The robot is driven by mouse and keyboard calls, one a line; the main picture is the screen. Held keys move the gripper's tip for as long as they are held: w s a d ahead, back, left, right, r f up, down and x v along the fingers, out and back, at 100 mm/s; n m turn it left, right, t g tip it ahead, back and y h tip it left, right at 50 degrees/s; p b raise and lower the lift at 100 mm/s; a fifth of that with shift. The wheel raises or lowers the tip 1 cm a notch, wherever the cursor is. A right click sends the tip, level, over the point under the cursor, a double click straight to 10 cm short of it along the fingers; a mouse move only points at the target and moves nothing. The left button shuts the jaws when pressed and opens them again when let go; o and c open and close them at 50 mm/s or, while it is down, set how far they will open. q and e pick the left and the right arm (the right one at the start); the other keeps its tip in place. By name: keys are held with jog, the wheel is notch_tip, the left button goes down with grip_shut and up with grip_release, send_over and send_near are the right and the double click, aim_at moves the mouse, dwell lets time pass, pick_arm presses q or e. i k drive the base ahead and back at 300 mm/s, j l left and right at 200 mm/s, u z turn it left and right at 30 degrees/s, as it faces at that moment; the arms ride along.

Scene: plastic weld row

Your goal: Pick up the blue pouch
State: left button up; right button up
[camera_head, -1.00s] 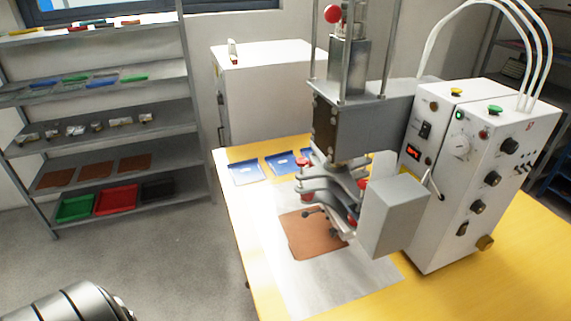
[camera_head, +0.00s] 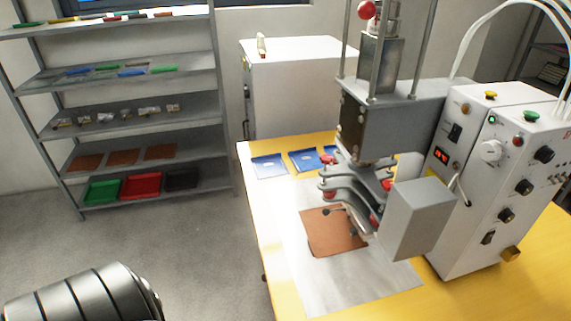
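Blue pouches lie flat in a row at the back left of the yellow table. The leftmost blue pouch (camera_head: 269,165) is fully in view. A second blue pouch (camera_head: 307,160) lies just right of it. Another blue pouch (camera_head: 329,155) is partly hidden behind the welding machine. I cannot tell which one the task means. Part of my own arm shows at the bottom left, well away from the pouches. Neither of my grippers is in view.
The welding machine (camera_head: 392,118) and its control box (camera_head: 490,170) stand on the yellow table (camera_head: 283,277). A brown sheet (camera_head: 333,238) lies under the machine. A white cabinet (camera_head: 290,90) is behind. A shelf rack (camera_head: 135,130) stands left. Grey floor between is clear.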

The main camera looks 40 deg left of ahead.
aim_at(271, 165)
jog(key=u, duration=1.45)
jog(key=k, duration=0.25)
jog(key=k+j+u, duration=0.1)
jog(key=k+u, duration=0.25)
jog(key=k+j+u, duration=0.35)
jog(key=k, duration=0.2)
jog(key=i+j, duration=0.15)
jog(key=i, duration=0.65)
jog(key=i+j+u, duration=0.1)
jog(key=i, duration=0.75)
jog(key=i+j+z, duration=0.15)
jog(key=i, duration=0.35)
jog(key=i+z, duration=0.2)
jog(key=i, duration=0.3)
jog(key=i+j+z, duration=0.15)
jog(key=i+j, duration=0.15)
jog(key=i, duration=0.15)
jog(key=i+j+z, duration=0.15)
jog(key=i, duration=0.35)
jog(key=j, duration=0.1)
